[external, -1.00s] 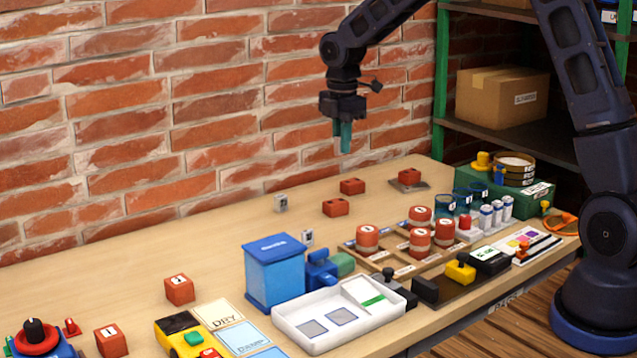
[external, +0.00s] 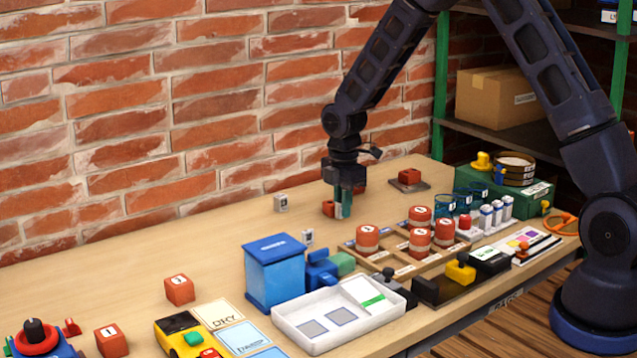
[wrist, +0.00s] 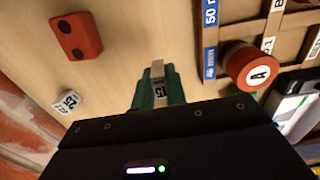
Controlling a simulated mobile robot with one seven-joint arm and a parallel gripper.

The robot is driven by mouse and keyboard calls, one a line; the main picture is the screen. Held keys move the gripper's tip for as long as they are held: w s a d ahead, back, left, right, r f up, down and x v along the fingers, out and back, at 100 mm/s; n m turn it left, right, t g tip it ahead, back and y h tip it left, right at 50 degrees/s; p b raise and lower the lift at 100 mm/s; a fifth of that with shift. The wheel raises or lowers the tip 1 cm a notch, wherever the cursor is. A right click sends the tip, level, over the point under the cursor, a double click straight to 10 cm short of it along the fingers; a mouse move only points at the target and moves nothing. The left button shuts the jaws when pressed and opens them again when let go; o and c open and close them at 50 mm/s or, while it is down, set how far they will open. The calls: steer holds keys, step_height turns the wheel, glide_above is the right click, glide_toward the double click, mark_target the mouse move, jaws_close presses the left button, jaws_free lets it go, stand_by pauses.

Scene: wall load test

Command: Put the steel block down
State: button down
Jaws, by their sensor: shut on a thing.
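My gripper (external: 343,207) is low over the wooden table, close to the wall side, with its green fingers pointing down. In the wrist view my gripper (wrist: 158,88) is shut on a small steel block (wrist: 158,70), a grey piece with a dark printed label. The fingers hide most of this block in the external view. I cannot tell whether it touches the table. A second small steel block (wrist: 68,101), labelled 25, lies apart from the fingers. Two loose grey blocks show in the external view, one nearer the wall (external: 281,203) and one by the blue box (external: 307,237).
A red brick (external: 328,208) stands just left of my fingers; a two-holed red brick shows in the wrist view (wrist: 76,36). A wooden rack with red weights (external: 367,238) is in front of my gripper. The brick wall (external: 220,110) is behind. Bare table lies to the left.

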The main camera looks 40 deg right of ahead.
mark_target(343, 234)
steer(key=shift+f, duration=2.15)
steer(key=shift+f, duration=0.1)
steer(key=c, duration=1.4)
jaws_free()
steer(key=shift+c, duration=0.2)
